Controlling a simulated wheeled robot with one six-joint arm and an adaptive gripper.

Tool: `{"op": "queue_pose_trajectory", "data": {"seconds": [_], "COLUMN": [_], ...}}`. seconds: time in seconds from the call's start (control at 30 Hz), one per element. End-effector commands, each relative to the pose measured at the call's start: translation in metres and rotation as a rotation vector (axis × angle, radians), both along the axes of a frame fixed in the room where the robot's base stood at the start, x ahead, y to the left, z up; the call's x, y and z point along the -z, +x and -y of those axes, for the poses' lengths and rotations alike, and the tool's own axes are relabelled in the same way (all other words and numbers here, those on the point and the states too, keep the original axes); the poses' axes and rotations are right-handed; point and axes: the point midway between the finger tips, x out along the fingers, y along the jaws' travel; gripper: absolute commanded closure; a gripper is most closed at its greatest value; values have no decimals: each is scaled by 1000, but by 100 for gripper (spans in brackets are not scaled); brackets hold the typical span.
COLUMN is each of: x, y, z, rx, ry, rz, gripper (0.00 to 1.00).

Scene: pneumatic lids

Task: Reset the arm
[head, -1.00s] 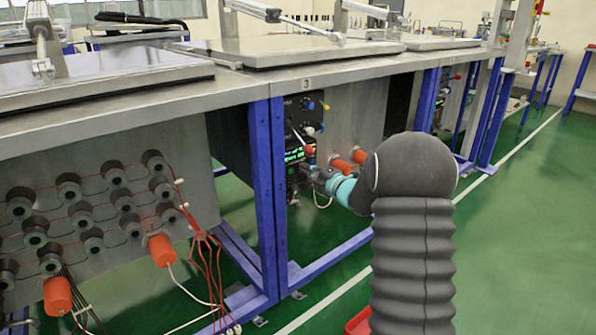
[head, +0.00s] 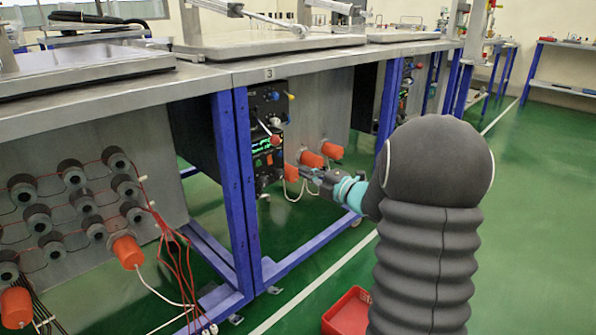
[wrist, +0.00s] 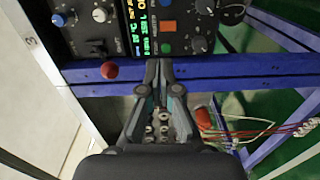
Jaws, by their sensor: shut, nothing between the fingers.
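My gripper (head: 314,176) is at the end of my arm, in front of the bench marked 3 and a little right of its control panel (head: 266,130). In the wrist view my gripper (wrist: 160,66) has its two fingers together and holds nothing. The panel (wrist: 135,25) lies beyond the fingertips there, with knobs and green lit digits. A red knob (wrist: 110,70) is left of the fingers. The fingers appear apart from the panel, though the exact gap is hard to tell.
Orange cylinders (head: 332,150) stick out beside the panel. A blue bench leg (head: 232,190) stands left of my gripper. A red bin (head: 348,312) sits on the floor near my base. Red wires (head: 175,250) hang at the left bench. Green floor is open to the right.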

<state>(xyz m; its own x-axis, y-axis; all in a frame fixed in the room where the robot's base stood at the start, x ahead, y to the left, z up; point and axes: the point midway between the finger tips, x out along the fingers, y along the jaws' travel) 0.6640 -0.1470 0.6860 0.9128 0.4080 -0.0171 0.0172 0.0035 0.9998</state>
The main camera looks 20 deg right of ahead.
Motion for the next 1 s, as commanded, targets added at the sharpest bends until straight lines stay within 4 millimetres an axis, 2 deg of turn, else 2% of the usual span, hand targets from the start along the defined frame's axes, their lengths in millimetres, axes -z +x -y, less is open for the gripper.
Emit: {"op": "queue_pose_trajectory", "data": {"seconds": [0.13, 0.67, 0.77, 0.83, 0.93, 1.0], "x": [0, 1, 14, 29, 61, 81], "y": [-5, -5, 0, 3, 0, -10], "z": [2, 3, 15, 32, 62, 83], "rx": [1, 4, 64, 153, 328, 461], "ry": [1, 20, 56, 102, 197, 272], "rz": [0, -13, -92, -171, -314, -408], "gripper": [100, 100, 100, 100, 100, 100]}}
